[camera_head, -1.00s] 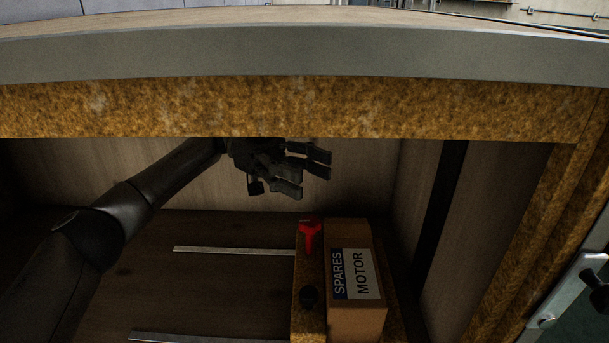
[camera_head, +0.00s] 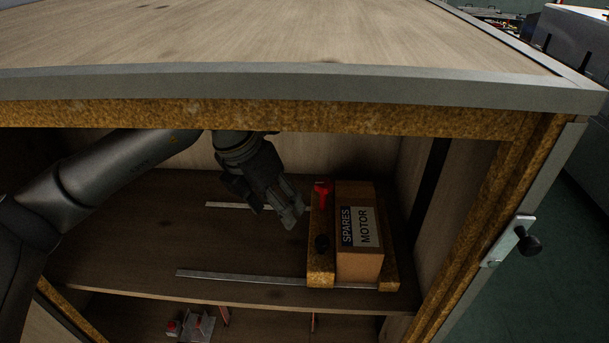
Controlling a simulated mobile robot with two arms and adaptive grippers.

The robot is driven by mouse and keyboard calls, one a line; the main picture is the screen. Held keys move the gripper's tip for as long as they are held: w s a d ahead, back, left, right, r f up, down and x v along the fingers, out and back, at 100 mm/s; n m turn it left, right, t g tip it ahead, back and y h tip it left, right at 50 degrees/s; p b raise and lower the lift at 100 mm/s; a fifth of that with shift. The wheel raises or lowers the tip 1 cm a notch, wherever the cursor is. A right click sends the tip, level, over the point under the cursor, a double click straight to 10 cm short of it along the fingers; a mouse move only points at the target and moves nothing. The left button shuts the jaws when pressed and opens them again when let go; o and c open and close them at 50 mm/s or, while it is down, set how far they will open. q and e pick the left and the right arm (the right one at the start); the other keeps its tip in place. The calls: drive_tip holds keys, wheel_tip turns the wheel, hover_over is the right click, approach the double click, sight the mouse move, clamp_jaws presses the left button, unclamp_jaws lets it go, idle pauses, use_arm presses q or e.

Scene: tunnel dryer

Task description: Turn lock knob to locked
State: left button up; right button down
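Inside the cabinet, a rusty-yellow tray (camera_head: 320,277) sits on the wooden shelf. A red T-shaped knob (camera_head: 322,192) is at its back left and a round black knob (camera_head: 322,243) at its front left. I cannot tell which is the lock knob or its setting. My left gripper (camera_head: 278,214) reaches in under the cabinet's top edge and points down and right. Its fingers look spread and empty, just left of the red knob, apparently without touching it. My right gripper is not in view.
A cardboard box (camera_head: 361,262) labelled SPARES MOTOR stands on the tray, right of the knobs. Metal rails (camera_head: 240,276) run along the shelf. The cabinet's front beam (camera_head: 400,117) is close above my arm. A black door knob (camera_head: 528,243) is outside right. Shelf space left is clear.

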use_arm(q)
drive_tip(key=r+m+t, duration=0.1)
drive_tip(key=p, duration=0.6)
hover_over(323, 183)
drive_tip(key=s+a, duration=0.1)
drive_tip(key=s, duration=0.1)
drive_tip(key=x, duration=0.1)
drive_tip(key=p+x, duration=0.1)
drive_tip(key=x, duration=0.1)
drive_tip(key=shift+w+a+f, duration=0.15)
drive_tip(key=shift+w+f, duration=0.05)
drive_tip(key=shift+f, duration=0.1)
drive_tip(key=shift+w+f, duration=0.15)
drive_tip(key=shift+f, duration=0.45)
